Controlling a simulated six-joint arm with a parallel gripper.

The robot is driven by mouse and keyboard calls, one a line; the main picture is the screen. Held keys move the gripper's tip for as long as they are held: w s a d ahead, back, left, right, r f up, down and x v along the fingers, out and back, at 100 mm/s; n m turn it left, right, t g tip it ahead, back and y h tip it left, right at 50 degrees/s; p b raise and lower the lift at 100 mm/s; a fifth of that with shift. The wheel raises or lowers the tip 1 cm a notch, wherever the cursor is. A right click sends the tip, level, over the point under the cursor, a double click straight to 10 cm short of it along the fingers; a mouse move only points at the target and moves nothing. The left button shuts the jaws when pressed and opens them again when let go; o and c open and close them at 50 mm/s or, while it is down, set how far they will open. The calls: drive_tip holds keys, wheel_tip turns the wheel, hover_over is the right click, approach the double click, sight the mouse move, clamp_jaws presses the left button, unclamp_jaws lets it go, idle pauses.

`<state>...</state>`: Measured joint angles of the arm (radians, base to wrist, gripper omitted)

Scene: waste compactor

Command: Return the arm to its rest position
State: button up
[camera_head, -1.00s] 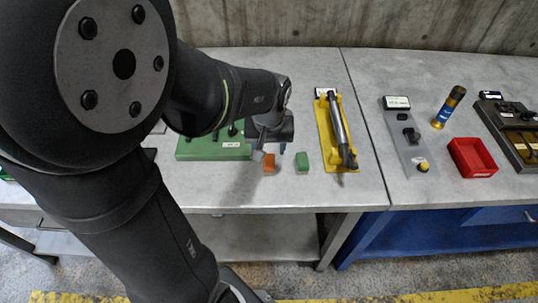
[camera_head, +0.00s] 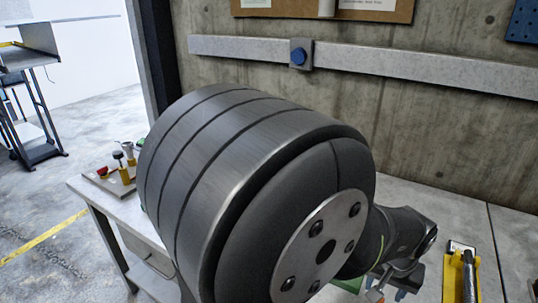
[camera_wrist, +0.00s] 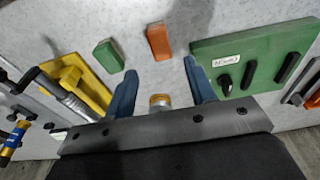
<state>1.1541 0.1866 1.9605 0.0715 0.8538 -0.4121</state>
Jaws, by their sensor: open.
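My arm (camera_head: 265,170) fills the middle of the head view. My gripper (camera_wrist: 160,66) shows in the wrist view with two blue fingers spread apart. It is also low in the head view (camera_head: 386,288), partly cut off by the frame. An orange block (camera_wrist: 158,41) lies beyond the fingertips and a green block (camera_wrist: 108,57) lies left of it; neither is held. A small silver piece with a yellow band (camera_wrist: 160,101) shows between the finger bases; I cannot tell what it is or whether it touches them.
A green board (camera_wrist: 252,56) with black parts lies right of the fingers. A yellow tray (camera_head: 461,280) with a metal tool is on the grey bench. The concrete wall (camera_head: 440,140) with a rail (camera_head: 400,67) stands behind. Open floor (camera_head: 95,150) shows at left.

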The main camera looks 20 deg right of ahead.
drive_tip(key=f, duration=0.7)
drive_tip(key=w+d+f, duration=0.1)
drive_tip(key=f, duration=0.2)
drive_tip(key=shift+f, duration=0.15)
drive_tip(key=shift+d+r, duration=0.1)
drive_tip(key=shift+r, duration=1.3)
drive_tip(key=shift+f, duration=0.15)
